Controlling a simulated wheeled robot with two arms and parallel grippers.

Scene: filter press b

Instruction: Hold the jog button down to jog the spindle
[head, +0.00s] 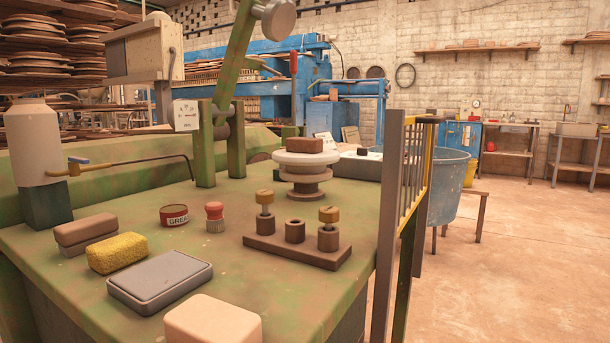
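I cannot make out a clearly marked jog button. A low pale box (352,166) with a small dark piece (370,151) on top stands behind the spindle at the bench's right back. The likely spindle is a stepped brown piece (305,187) with a white round plate (306,159) on top, and a brown block (304,145) rests on that plate. A small red-topped piece (215,210) with a ribbed grey base stands mid-bench; whether it is a button or a brush I cannot tell. Neither of my grippers is in view.
The green bench (200,240) holds a brown rack (297,250) with two yellow-topped pegs, a grease tin (174,215), a yellow sponge (117,253), a grey tray-like block (160,279) and a cream block (212,320). A green lever (235,60) rises behind. A yellow guard (417,150) edges the right.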

